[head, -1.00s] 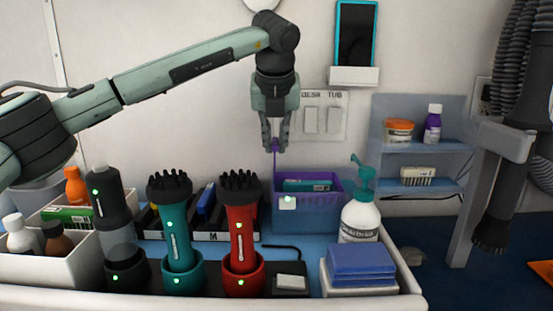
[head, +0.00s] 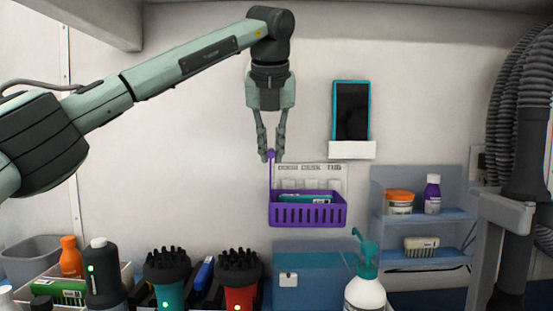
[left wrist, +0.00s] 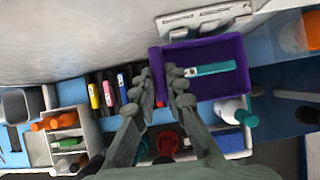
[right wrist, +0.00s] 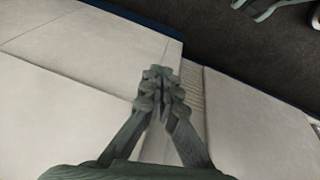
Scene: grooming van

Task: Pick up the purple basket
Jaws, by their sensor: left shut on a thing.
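The purple basket (head: 307,215) hangs in the air in the head view, above a blue bin (head: 330,272). It has slotted sides, looks nearly level and holds a teal-and-white item (head: 305,198). My left gripper (head: 271,155) is shut on the top of the basket's thin upright handle, at the basket's left end. In the left wrist view, the basket (left wrist: 228,50) is to the right of the left fingertips (left wrist: 160,75), with the teal item inside. My right gripper (right wrist: 158,80) is shut and empty in the right wrist view, over pale panels.
A white pump bottle (head: 365,293) stands below right of the basket. Teal (head: 167,278) and red (head: 239,280) brush-topped tools stand left. A blue shelf (head: 425,218) with jars is at right. A tablet (head: 351,110) is on the wall behind. Air around the basket is clear.

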